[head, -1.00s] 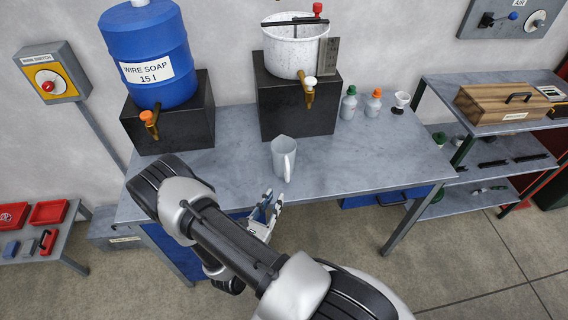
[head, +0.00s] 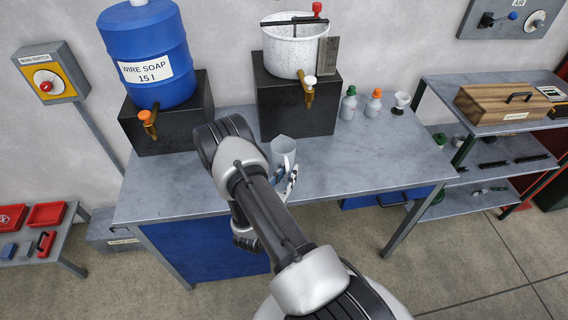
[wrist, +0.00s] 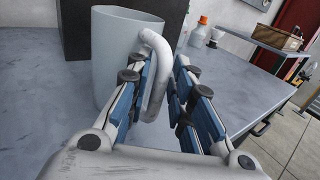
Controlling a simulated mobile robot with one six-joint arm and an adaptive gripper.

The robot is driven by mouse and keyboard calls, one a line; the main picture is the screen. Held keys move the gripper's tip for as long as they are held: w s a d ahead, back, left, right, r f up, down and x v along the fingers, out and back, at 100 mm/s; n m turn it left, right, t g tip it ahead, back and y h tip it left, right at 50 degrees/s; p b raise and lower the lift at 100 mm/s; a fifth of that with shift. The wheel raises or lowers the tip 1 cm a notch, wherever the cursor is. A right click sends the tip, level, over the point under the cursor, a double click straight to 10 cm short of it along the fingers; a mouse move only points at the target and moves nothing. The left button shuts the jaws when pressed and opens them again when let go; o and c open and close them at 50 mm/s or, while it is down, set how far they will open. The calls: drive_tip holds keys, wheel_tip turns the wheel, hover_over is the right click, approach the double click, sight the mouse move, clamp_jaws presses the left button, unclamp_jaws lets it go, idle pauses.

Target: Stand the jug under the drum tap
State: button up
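The jug (head: 282,150) is pale grey and stands upright on the bench, in front of the right black stand. Its looped handle (wrist: 157,75) faces my wrist camera. My gripper (head: 287,180) is at the handle; in the wrist view the gripper (wrist: 160,90) is open, with one blue-padded finger on each side of the handle. A gap shows between the handle and the right finger; I cannot tell whether the left one touches. The blue drum (head: 147,40) marked "WIRE SOAP" sits on the left black stand. The orange-handled drum tap (head: 148,121) overhangs the bench.
A speckled white pot (head: 292,52) with its own tap (head: 309,90) sits on the right black stand (head: 300,115). Small bottles (head: 373,102) and a white cup (head: 401,101) stand at the bench's right. The bench top (head: 375,150) is clear around the jug's right.

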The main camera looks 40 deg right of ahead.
clamp_jaws()
drive_tip(key=shift+r, duration=0.1)
idle(0.6)
